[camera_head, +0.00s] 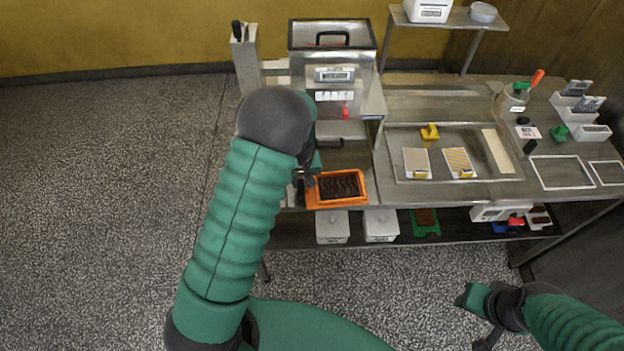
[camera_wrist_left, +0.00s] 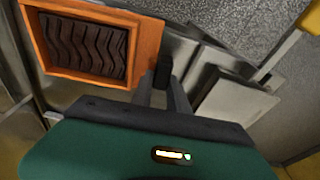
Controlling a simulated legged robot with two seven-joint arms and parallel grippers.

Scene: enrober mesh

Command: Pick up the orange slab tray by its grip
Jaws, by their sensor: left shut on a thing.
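The orange slab tray (camera_head: 340,204) lies at the front left edge of the metal counter, with a dark brown, wavy-ridged slab (camera_head: 340,186) inside. The tray also fills the upper left of the left wrist view (camera_wrist_left: 147,45). My left gripper (camera_head: 309,181) is at the tray's left side. In the left wrist view its fingers (camera_wrist_left: 163,82) are shut on the tray's dark grip (camera_wrist_left: 163,68), beside the orange rim. I cannot tell whether the tray touches the counter. My right gripper (camera_head: 487,338) is low at the bottom right, away from the counter; its jaws are unclear.
A boxy machine (camera_head: 333,75) with a display stands behind the tray. A shallow metal tray (camera_head: 440,140) with two small slabs and a yellow piece lies to the right. White bins (camera_head: 332,227) sit on the lower shelf. The floor at left is clear.

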